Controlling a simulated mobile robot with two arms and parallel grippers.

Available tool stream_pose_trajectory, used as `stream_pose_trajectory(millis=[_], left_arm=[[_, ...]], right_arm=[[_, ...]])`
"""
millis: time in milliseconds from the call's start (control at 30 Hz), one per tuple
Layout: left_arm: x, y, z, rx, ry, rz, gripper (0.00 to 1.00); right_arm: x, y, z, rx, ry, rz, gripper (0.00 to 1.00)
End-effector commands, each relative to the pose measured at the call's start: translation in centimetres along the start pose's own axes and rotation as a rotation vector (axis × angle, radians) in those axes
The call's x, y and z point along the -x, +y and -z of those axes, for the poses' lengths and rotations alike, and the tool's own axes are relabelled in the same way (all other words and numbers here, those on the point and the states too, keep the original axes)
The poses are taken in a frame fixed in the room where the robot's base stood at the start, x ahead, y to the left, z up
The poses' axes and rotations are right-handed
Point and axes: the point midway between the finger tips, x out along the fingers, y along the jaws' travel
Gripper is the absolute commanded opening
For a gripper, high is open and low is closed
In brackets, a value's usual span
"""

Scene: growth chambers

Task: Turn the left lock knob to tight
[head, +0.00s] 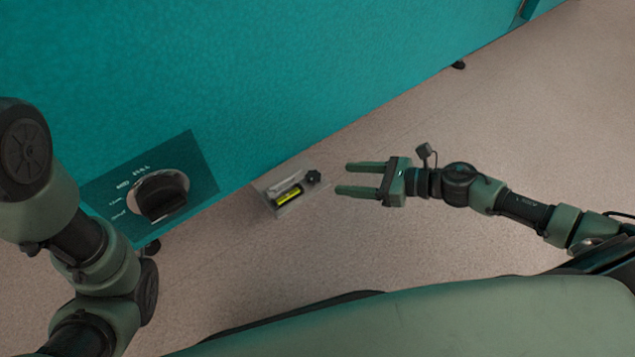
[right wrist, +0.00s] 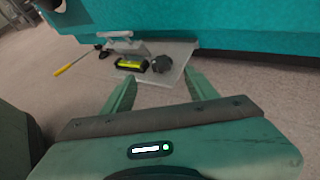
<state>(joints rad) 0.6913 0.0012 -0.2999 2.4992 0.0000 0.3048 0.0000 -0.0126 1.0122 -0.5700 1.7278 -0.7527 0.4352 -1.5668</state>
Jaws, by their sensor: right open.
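I cannot tell which knob is the left lock knob. My right gripper (head: 343,178) is open and empty, its fingertips apart from the small knob and pointing toward it. My left gripper is out of view.
A yellow and black level-like piece (head: 287,195) lies on the bracket plate beside the small knob. The teal cabinet wall (head: 280,80) rises behind. A yellow stick (right wrist: 70,65) shows at left in the right wrist view. Open floor (head: 480,120) surrounds my right arm.

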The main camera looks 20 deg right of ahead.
Motion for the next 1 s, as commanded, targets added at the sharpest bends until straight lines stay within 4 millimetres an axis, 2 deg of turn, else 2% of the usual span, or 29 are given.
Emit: stream_pose_trajectory(millis=[100, 233, 500, 700, 1000], left_arm=[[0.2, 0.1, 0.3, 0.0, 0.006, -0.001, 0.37], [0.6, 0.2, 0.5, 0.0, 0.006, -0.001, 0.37], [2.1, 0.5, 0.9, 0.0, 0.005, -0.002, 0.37], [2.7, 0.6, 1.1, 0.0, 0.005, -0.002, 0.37], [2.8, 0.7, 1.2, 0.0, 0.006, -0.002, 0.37]], right_arm=[[0.2, -0.2, 0.0, 0.122, 0.019, 0.0, 0.58], [-0.8, -0.3, 0.0, 0.139, 0.019, 0.001, 0.58], [-4.7, -0.3, 0.1, 0.135, 0.017, 0.001, 0.58], [-6.8, -0.3, 0.1, 0.132, 0.019, 0.001, 0.58], [-7.5, -0.2, 0.1, 0.129, 0.02, 0.001, 0.58]])
